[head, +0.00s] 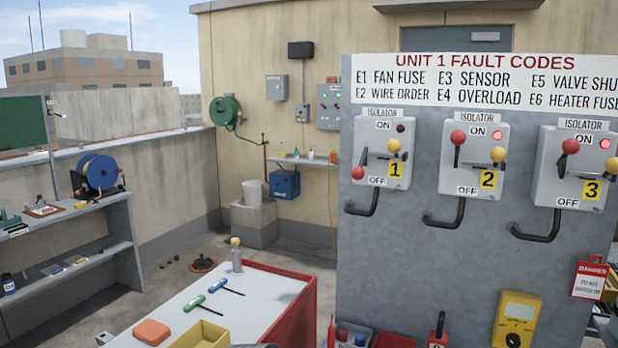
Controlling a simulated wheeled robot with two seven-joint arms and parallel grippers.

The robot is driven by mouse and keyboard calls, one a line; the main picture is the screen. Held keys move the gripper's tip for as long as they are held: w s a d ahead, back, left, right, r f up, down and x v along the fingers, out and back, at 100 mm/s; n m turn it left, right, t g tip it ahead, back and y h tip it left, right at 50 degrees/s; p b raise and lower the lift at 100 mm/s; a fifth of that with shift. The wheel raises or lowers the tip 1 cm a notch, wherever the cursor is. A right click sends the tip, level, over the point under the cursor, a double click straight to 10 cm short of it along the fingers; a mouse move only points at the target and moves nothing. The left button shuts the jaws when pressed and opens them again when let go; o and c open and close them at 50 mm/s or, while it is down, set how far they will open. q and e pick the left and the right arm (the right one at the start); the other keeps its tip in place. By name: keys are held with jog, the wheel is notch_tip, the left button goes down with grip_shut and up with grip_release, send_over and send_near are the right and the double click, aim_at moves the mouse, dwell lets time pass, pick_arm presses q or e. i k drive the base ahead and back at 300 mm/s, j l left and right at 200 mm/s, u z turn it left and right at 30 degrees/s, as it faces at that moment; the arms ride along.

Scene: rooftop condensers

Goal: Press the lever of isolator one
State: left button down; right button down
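Isolator one (382,152) is a pale grey box with a yellow "1" label on the upright grey panel (420,260), right of centre. Its lever with a red knob (358,172) points down, the knob at the lower left near "OFF". A black cable or conduit (364,203) curves below the box. Neither of my grippers shows in the head view.
Isolator two (474,160) and isolator three (577,168) have red knobs up near "ON" and lit red lights. A yellow meter (517,320) and a danger tag (589,280) are lower on the panel. A white-topped bench (255,290) with tools stands left of it.

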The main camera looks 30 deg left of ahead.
aim_at(357, 173)
jog(key=u, duration=0.75)
